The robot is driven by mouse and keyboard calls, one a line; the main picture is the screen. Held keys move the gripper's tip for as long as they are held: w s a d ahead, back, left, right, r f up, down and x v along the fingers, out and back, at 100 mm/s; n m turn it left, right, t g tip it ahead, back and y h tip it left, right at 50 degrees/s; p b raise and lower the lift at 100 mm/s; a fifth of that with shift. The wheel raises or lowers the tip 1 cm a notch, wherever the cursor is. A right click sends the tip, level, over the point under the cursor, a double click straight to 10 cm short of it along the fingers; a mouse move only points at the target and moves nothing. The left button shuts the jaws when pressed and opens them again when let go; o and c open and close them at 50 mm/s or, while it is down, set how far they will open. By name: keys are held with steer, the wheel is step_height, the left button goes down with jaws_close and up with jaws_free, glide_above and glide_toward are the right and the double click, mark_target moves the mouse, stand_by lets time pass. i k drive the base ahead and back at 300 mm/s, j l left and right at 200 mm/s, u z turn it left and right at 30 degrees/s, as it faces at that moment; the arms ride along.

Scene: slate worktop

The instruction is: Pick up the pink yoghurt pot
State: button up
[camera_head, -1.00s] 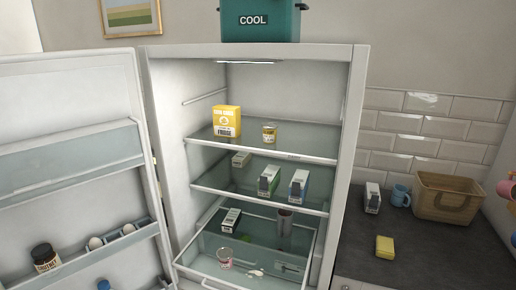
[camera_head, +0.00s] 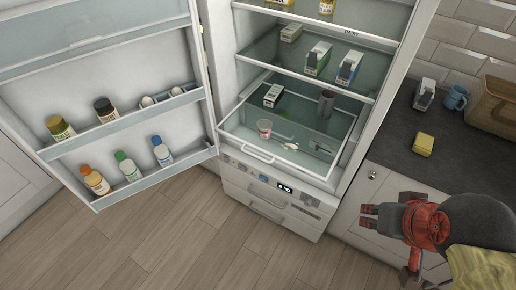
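The pink yoghurt pot (camera_head: 264,128) is small and pale pink. It stands upright at the front left inside the glass-walled bottom drawer (camera_head: 258,152) of the open fridge. My gripper (camera_head: 369,217), red and dark, is at the lower right in front of the cabinet beside the fridge. It is well apart from the pot. It is small and partly seen from above, so I cannot tell how far its fingers are open.
The drawer also holds a dark carton (camera_head: 273,95), a grey cylinder (camera_head: 326,103) and small pale pieces (camera_head: 290,147). The shelf (camera_head: 303,77) above carries cartons. The open fridge door (camera_head: 118,125) with bottles stands left. A yellow block (camera_head: 423,144) lies on the worktop (camera_head: 395,150).

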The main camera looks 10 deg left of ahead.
mark_target(264, 126)
steer(key=i+j, duration=0.1)
steer(key=j, duration=0.75)
steer(key=i+j+z, duration=0.1)
steer(key=j, duration=0.7)
steer(key=i+j, duration=0.1)
steer(key=j, duration=0.75)
steer(key=i+j, duration=0.15)
steer(key=i, duration=0.2)
